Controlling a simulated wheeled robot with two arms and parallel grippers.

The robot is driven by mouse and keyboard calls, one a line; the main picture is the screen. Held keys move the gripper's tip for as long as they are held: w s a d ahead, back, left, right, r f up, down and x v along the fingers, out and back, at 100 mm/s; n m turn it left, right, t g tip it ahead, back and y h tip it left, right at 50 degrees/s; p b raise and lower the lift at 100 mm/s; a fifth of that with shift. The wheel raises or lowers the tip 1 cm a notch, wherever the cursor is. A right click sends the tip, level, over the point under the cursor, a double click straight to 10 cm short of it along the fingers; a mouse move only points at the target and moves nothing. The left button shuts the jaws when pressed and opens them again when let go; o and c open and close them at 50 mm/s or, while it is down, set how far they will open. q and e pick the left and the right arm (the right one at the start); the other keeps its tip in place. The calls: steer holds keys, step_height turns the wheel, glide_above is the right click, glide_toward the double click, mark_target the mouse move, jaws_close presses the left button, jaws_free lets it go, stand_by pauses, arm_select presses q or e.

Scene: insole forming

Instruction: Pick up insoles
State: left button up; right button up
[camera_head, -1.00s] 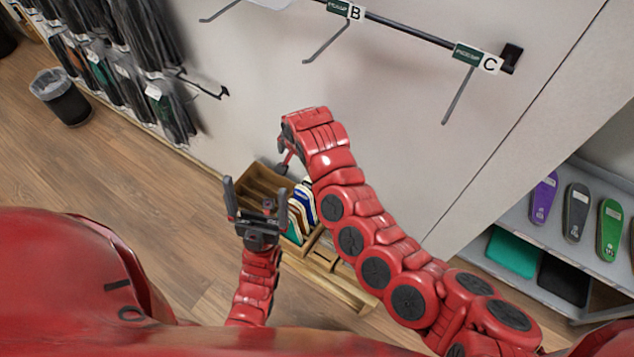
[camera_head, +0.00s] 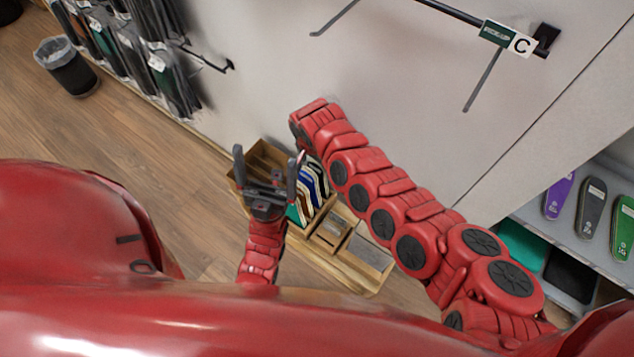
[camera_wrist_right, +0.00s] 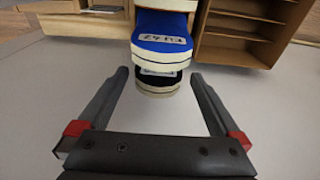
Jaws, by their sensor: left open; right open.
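Several insoles (camera_head: 316,183) in white, blue and green stand in a wooden box (camera_head: 262,152) by the wall in the head view. In the right wrist view a blue insole (camera_wrist_right: 162,44) with a size label lies just beyond my right gripper (camera_wrist_right: 160,77). A black insole (camera_wrist_right: 157,82) below it reaches between the two open fingertips, touching neither. In the head view my right gripper is mostly hidden by its own arm over the box. My left gripper (camera_head: 265,165) is open and empty, in front of the box.
Wooden compartments (camera_head: 335,230) continue right of the box. A shelf at right holds purple (camera_head: 559,195), grey (camera_head: 593,208) and green insoles (camera_head: 622,230). A bin (camera_head: 68,68) stands at left. A hook marked C (camera_head: 483,80) hangs on the wall. Floor at left is clear.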

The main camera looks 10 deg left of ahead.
steer(key=f, duration=0.2)
steer(key=f+b, duration=0.1)
steer(key=f, duration=0.2)
steer(key=shift+w+d, duration=0.2)
jaws_close()
